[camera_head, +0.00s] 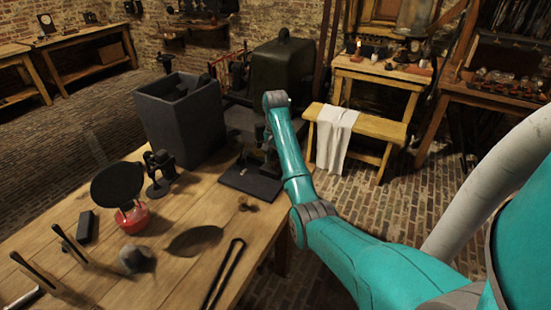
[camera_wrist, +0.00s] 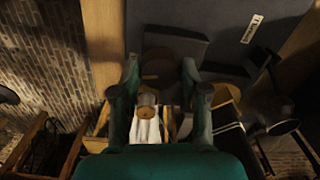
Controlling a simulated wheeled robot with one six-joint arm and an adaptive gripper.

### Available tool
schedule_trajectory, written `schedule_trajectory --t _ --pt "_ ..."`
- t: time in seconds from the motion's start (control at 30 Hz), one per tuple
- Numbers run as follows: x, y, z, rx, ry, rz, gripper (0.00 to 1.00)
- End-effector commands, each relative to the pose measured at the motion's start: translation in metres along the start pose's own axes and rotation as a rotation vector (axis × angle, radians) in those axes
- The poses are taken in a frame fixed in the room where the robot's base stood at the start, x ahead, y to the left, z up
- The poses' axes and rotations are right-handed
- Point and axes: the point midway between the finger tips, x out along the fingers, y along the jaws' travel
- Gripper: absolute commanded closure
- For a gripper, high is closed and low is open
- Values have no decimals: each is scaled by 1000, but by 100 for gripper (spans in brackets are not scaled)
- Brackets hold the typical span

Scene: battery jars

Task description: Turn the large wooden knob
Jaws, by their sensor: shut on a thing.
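In the wrist view, a large round wooden knob (camera_wrist: 158,69) sits between the two fingertips of my gripper (camera_wrist: 160,76). The fingers are shut on it, one on each side. A smaller wooden knob or cap (camera_wrist: 148,108) on a light fitting shows nearer the camera, between the fingers. In the head view, my teal arm reaches down over a dark device with a flat base plate (camera_head: 249,184) at the table's far right edge. The large knob and the fingertips are hidden or too small to make out there.
A tall grey box (camera_head: 180,125) stands left of the device. A bench (camera_head: 375,130) with a white cloth (camera_head: 334,135) stands behind my arm.

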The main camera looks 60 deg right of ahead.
Motion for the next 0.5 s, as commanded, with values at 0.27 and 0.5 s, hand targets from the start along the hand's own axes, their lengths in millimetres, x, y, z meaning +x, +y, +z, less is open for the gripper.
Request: schedule_trajectory --t 0.27,0.5 --pt "0 0 0 262 0 0 90" --pt "0 0 0 491 0 0 90"
